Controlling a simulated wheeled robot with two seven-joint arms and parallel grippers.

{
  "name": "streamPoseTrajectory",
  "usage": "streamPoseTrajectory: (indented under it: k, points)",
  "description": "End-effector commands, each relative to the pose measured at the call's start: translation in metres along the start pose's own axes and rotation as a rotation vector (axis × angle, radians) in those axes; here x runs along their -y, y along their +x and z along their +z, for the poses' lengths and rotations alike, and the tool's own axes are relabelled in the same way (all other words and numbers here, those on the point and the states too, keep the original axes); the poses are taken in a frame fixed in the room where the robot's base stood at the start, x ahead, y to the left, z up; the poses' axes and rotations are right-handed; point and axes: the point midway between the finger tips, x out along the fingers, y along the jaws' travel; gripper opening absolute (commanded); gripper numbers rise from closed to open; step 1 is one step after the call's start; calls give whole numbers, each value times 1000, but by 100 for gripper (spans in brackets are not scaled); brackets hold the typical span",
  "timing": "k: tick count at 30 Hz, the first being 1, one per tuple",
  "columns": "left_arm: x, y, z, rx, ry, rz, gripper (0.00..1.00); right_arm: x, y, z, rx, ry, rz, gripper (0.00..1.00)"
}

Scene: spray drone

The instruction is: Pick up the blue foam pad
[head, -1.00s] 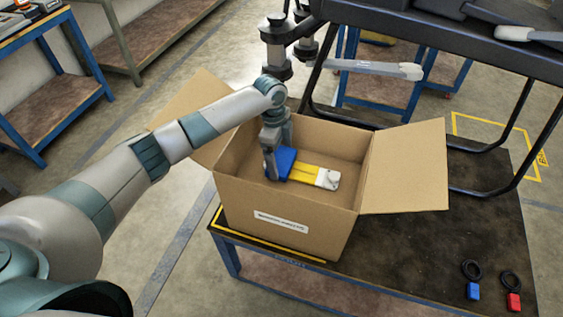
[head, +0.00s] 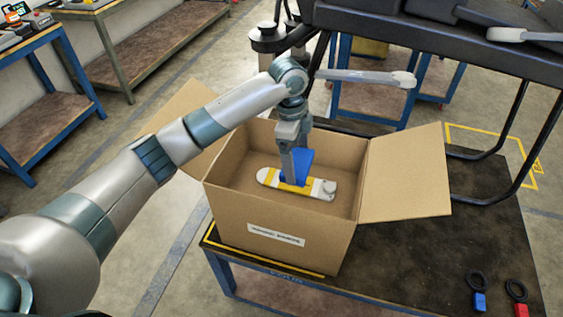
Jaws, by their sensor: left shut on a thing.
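The blue foam pad (head: 303,163) is in my left gripper (head: 296,182), inside the open cardboard box (head: 275,203). The gripper points down and is shut on the pad, which stands tilted. A yellow and white flat piece (head: 318,189) lies in the box below and behind the fingers. Whether the pad's lower edge touches that piece I cannot tell. The fingers hide part of the pad. My right gripper is not in view.
The box stands on a dark-topped table (head: 430,265) with its flaps spread. The drone's black frame (head: 440,40) and a grey arm (head: 368,77) hang behind the box. Blue (head: 479,302) and red (head: 520,310) tagged rings lie at the front right.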

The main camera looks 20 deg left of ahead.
Motion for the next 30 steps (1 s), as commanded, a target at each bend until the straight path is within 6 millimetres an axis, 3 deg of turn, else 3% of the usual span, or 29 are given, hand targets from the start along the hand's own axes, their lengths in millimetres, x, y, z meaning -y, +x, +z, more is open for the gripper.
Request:
streamPoseTrajectory:
  k: [3,10,30]
  points:
    - [-5,-7,-21,-2,3,-1,72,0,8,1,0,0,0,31]
    - [-11,-18,-42,0,0,0,72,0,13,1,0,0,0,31]
    - [-12,-22,-45,0,-1,0,72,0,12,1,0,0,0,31]
